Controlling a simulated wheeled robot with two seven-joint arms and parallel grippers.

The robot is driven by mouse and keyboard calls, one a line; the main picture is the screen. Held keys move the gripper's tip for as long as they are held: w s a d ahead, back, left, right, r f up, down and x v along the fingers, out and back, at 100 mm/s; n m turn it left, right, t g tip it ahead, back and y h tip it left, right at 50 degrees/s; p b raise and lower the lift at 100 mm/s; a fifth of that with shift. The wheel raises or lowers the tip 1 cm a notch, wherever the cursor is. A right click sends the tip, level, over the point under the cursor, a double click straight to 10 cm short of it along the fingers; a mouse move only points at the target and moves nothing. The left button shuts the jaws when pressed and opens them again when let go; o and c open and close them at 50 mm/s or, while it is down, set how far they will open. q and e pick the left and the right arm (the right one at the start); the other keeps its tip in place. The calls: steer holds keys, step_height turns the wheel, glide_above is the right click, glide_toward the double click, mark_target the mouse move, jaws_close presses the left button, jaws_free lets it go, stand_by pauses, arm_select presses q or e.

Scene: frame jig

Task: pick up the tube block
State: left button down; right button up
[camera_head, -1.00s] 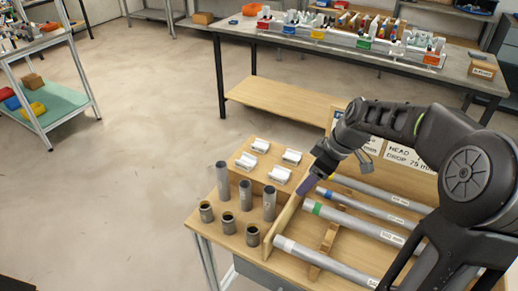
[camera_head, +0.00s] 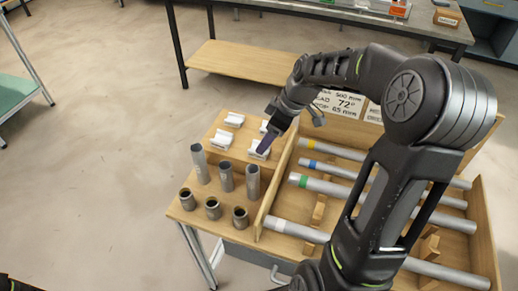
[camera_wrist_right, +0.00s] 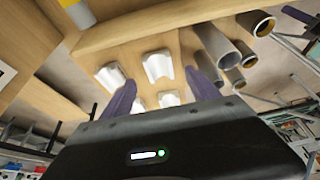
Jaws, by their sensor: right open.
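Several white grooved blocks sit on a raised wooden board at the left of the bench; I take these as the tube blocks. The front right white block (camera_head: 259,153) is right by my right gripper's fingertips. The front left block (camera_head: 222,139) and back left block (camera_head: 234,119) are clear of it; the back right one is partly hidden. My right gripper (camera_head: 266,144) is open, with dark purple fingers. In the right wrist view the fingers (camera_wrist_right: 160,94) stand apart, with white blocks (camera_wrist_right: 158,66) beyond and between them; contact is not clear. My left gripper is not in view.
Upright grey tubes (camera_head: 225,177) and short dark-rimmed cups (camera_head: 213,208) stand in front of the blocks. A wooden divider (camera_head: 280,180) separates them from long grey pipes (camera_head: 345,193) on the right. Open floor lies to the left.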

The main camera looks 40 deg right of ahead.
mark_target(251, 153)
steer(key=p+x, duration=0.1)
steer(key=x, duration=0.3)
steer(key=shift+w+a+f+p, duration=0.1)
steer(key=shift+w+f+p, duration=0.1)
steer(key=shift+f+p, duration=0.15)
steer(key=shift+w+f, duration=0.1)
steer(key=shift+f, duration=0.1)
stand_by(0.4)
jaws_close()
stand_by(0.6)
